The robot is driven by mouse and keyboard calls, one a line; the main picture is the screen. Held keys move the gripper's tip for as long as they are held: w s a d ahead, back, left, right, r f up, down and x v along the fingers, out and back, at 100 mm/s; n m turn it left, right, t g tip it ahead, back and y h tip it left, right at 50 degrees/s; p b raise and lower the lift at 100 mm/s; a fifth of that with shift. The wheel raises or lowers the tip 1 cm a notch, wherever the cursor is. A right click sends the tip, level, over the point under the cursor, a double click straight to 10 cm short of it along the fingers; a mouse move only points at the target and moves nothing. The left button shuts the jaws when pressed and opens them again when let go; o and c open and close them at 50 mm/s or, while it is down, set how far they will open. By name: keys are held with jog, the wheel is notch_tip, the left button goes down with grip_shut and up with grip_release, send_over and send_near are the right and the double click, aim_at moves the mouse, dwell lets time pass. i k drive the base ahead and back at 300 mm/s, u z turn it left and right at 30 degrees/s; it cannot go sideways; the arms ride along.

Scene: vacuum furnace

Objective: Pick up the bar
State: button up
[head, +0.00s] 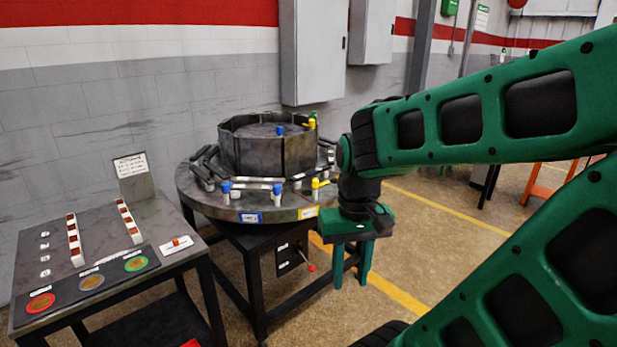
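Which thing is the bar is not clear. A small orange-brown piece (177,241) lies on a white labelled plate at the right edge of the left table. Two long white strips with brown squares, a left one (74,240) and a right one (129,221), lie on that table. Pale bar-like pieces (250,181) lie around the foot of the dark drum (268,152) on the round table. My gripper is apart from all of these.
The left table (185,263) also carries a dark mat with red, grey and green discs and an upright sign (131,168). Blue and yellow capped fittings stand on the round table (190,195). Grey wall cabinets (318,50) hang behind. Floor is open right of the round table.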

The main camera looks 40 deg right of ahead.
aim_at(298, 177)
jog(key=z, duration=0.4)
jog(key=i, duration=0.8)
jog(key=z, duration=0.9)
jog(key=i, duration=1.1)
jog(key=z, duration=0.25)
